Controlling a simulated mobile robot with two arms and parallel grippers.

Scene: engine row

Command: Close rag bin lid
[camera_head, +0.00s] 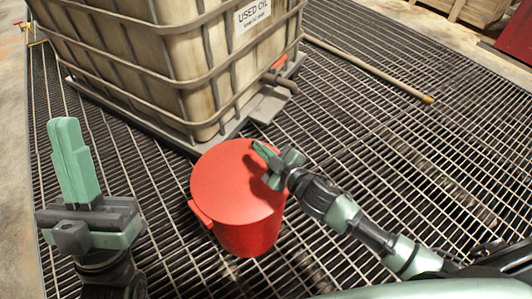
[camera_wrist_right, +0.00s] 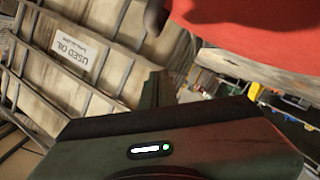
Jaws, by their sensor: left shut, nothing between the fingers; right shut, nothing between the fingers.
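The red rag bin (camera_head: 247,236) stands on the metal grating in front of the tank. Its round red lid (camera_head: 228,182) lies flat over the top, and a small red tab (camera_head: 200,213) sticks out at its lower left. My right gripper (camera_head: 262,153) is shut over the lid's right part, with its shadow on the red; I cannot tell if it touches. A red surface (camera_wrist_right: 250,25) fills the upper right of the right wrist view, close to the gripper. My left gripper (camera_head: 66,125) is shut, empty and upright at the far left, away from the bin.
A caged "USED OIL" tank (camera_head: 165,70) stands on a grey pallet (camera_head: 160,132) right behind the bin. A long pole (camera_head: 370,71) lies on the grating at the upper right. The grating right of the bin is mostly clear beyond my right arm.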

